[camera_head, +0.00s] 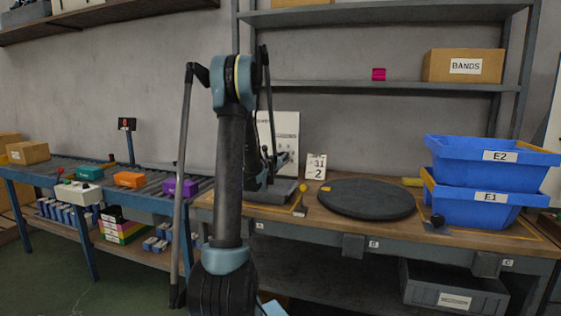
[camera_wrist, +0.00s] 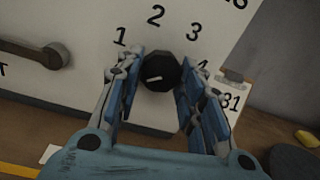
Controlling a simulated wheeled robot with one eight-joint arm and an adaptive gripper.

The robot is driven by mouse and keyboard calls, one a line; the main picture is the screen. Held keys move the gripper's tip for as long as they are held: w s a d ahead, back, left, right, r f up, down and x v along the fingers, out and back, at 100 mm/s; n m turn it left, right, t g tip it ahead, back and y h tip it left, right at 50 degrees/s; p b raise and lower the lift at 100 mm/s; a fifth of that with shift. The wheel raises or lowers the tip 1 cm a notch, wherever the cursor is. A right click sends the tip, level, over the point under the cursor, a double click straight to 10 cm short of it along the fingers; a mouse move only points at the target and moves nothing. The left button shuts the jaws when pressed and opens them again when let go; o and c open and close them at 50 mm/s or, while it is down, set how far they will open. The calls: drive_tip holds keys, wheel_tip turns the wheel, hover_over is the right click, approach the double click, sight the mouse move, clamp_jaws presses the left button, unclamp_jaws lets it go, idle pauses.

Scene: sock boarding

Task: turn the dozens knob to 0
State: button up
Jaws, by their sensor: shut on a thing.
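The dozens knob (camera_wrist: 160,70) is a black round knob with a white mark on a pale panel (camera_wrist: 82,45). The numerals 1, 2, 3 and 4 stand around it in the wrist view. The white mark lies nearly level, left of the knob's middle; no 0 is visible. My gripper (camera_wrist: 163,88) has its blue-padded fingers on both sides of the knob and is shut on it. In the head view the panel (camera_head: 286,128) stands at the back of the bench, partly hidden by my arm.
A dark lever (camera_wrist: 40,52) is on the panel's left. A card with 31 (camera_head: 316,166) stands right of the panel. A round dark plate (camera_head: 366,199) and blue crates (camera_head: 490,170) are further right. Conveyor rollers (camera_head: 60,174) carry coloured boxes at left.

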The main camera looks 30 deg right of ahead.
drive_tip(key=shift+w+a, duration=0.15)
drive_tip(key=o, duration=0.9)
drive_tip(key=shift+o, duration=0.9)
drive_tip(key=v, duration=1.2)
